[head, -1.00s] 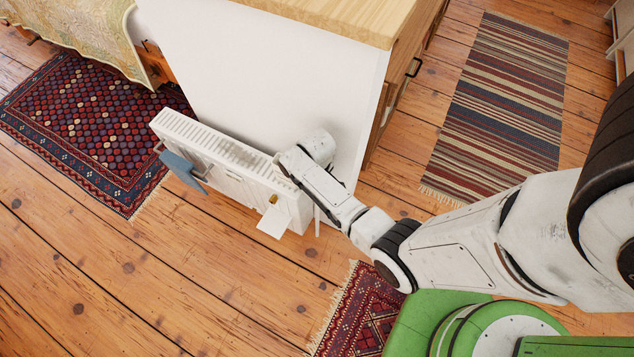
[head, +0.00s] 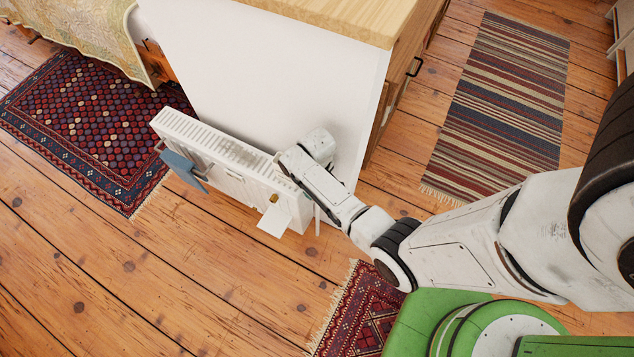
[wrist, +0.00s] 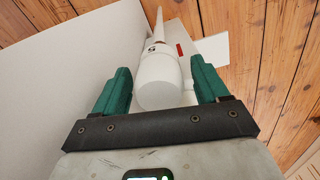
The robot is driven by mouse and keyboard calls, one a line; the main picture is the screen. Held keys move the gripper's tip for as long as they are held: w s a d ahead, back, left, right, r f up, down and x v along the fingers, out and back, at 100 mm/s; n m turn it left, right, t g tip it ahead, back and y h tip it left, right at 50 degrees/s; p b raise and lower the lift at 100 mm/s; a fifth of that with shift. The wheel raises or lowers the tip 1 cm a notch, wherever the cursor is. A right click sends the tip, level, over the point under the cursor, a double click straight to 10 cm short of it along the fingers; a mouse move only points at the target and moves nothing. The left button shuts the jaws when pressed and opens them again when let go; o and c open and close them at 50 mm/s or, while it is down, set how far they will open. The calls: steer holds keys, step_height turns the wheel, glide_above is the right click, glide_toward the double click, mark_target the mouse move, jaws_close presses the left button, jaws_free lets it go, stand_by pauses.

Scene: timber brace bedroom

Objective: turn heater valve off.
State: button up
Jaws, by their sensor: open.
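The white heater (head: 222,165) stands on the floor against the white side of a cabinet. In the head view my arm's end covers the heater's right end, so the valve and my gripper's fingers are hidden there. In the wrist view the valve knob (wrist: 158,82), a white rounded cylinder with a thin pipe beyond it, lies between the green fingers of my gripper (wrist: 161,85). The fingers are open, one on each side of the knob, with a gap visible on both sides.
A white card with a brass-coloured tag (head: 273,220) is at the heater's front right. A blue cloth (head: 183,168) hangs on its left front. The wood-topped cabinet (head: 270,60) stands close behind. Open plank floor (head: 150,270) lies in front, with a patterned rug (head: 365,310) near my base.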

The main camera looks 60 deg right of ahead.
step_height(320, 180, up, 11)
steer(key=shift+f+p, duration=0.1)
steer(key=shift+p, duration=1.05)
steer(key=shift+s, duration=0.1)
steer(key=s+a+r+n+t, duration=0.1)
steer(key=s+a+r, duration=1)
steer(key=s, duration=0.2)
steer(key=shift+s+a+r, duration=0.15)
steer(key=shift+s, duration=0.05)
